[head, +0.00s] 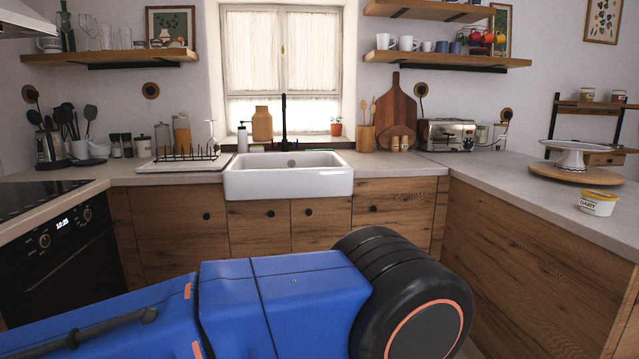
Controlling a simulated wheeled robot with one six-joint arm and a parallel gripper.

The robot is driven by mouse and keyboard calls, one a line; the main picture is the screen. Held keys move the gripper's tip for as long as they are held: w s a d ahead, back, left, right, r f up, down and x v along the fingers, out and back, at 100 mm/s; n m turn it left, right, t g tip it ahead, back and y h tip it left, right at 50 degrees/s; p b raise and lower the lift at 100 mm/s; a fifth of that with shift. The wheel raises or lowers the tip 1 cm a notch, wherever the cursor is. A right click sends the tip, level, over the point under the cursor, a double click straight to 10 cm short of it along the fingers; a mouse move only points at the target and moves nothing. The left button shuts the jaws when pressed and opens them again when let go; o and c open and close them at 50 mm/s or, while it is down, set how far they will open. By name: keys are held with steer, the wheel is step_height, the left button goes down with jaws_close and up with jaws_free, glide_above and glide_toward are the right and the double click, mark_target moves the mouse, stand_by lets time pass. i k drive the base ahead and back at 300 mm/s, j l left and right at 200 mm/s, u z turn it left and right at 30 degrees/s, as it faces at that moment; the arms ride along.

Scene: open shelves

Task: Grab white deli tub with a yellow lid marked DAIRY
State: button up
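The white deli tub (597,206) with a yellow lid and the word DAIRY on its side stands upright on the right-hand counter, close to the counter's front edge. Nothing covers it in the head view. My blue arm with a black joint fills the lower middle of the picture, well to the left of the tub and nearer to me. My gripper is not in view.
A white cake stand (575,152) on a round wooden board (578,175) stands just behind the tub. A small dark rack (590,105) with jars is further back. The counter (510,185) left of the tub is clear. A toaster (446,134) stands in the back corner.

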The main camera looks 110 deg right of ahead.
mark_target(594, 202)
steer(key=z, duration=5.45)
